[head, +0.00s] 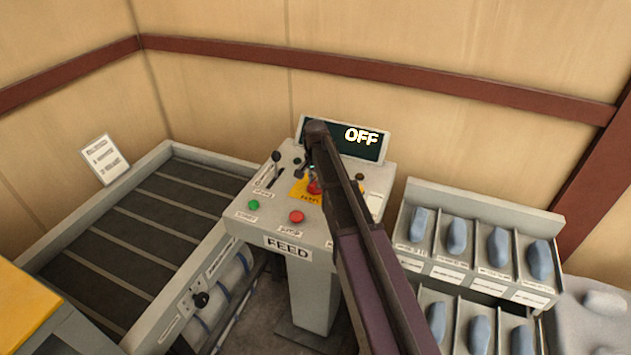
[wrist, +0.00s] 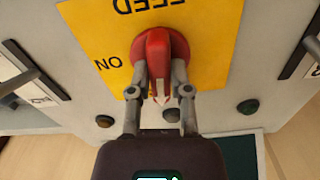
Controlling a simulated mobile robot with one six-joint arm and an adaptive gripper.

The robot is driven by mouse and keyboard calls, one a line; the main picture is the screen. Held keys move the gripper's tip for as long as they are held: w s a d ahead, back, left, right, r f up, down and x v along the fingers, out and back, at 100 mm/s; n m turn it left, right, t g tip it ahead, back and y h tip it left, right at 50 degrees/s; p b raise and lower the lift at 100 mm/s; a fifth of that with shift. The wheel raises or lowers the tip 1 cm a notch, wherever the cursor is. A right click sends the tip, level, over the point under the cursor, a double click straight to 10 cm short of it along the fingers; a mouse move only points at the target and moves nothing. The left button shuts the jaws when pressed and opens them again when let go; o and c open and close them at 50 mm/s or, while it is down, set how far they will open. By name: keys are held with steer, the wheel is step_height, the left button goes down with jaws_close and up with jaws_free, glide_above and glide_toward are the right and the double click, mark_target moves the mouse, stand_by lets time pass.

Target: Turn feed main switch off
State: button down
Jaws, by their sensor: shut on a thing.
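The feed main switch is a red rotary handle on a yellow plate; it shows in the wrist view (wrist: 155,48) and partly behind my arm in the head view (head: 314,188). In the wrist view the plate (wrist: 85,22) appears upside down, with FEED at the top and ON at the left. The handle's white pointer faces down, toward my gripper. My gripper (wrist: 161,82) is shut on the red handle, one finger on each side. The display (head: 372,152) on the feed console reads OFF. My arm hides part of the display and console.
The console holds a green button (head: 254,204), a red button (head: 296,217) and a lever (head: 275,158) left of the switch. A slatted conveyor (head: 150,215) lies to the left. Bins with blue-grey filled pieces (head: 457,236) stand at right. A wall is close behind.

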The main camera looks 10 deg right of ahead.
steer(key=shift+n, duration=0.7)
steer(key=c, duration=0.6)
jaws_free()
steer(key=shift+o, duration=0.2)
